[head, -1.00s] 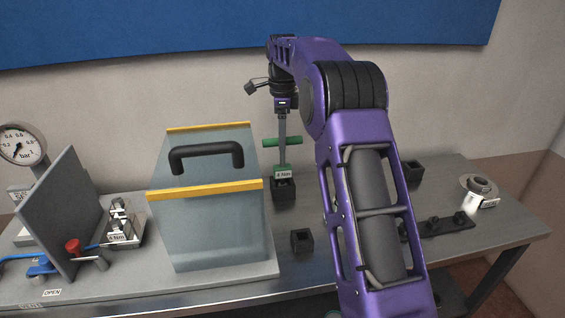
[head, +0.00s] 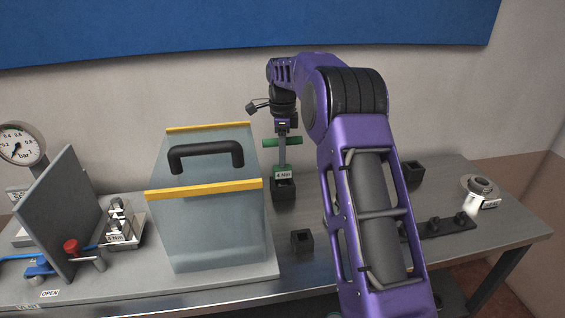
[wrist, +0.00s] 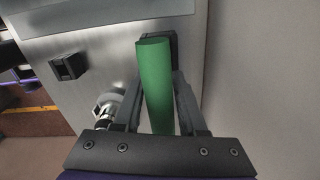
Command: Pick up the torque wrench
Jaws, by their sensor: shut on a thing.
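The torque wrench (head: 282,141) has a green crossbar on top and a green lower part with a white "4 Nm" label. It stands upright, its foot in a black square holder (head: 284,190) behind and right of the clear box. My gripper (head: 284,137) points down from above with its fingers at the crossbar. In the wrist view the green bar (wrist: 154,75) lies between the two grey fingers of my gripper (wrist: 158,95), which are shut on it. The inside of the holder and the wrench's foot are hidden.
A clear box with a black handle (head: 206,157) and yellow edges stands close left. Empty black holders stand in front (head: 302,241) and at right (head: 412,172). A gauge (head: 20,146), a grey panel and a red valve stand at left. A wall is close behind.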

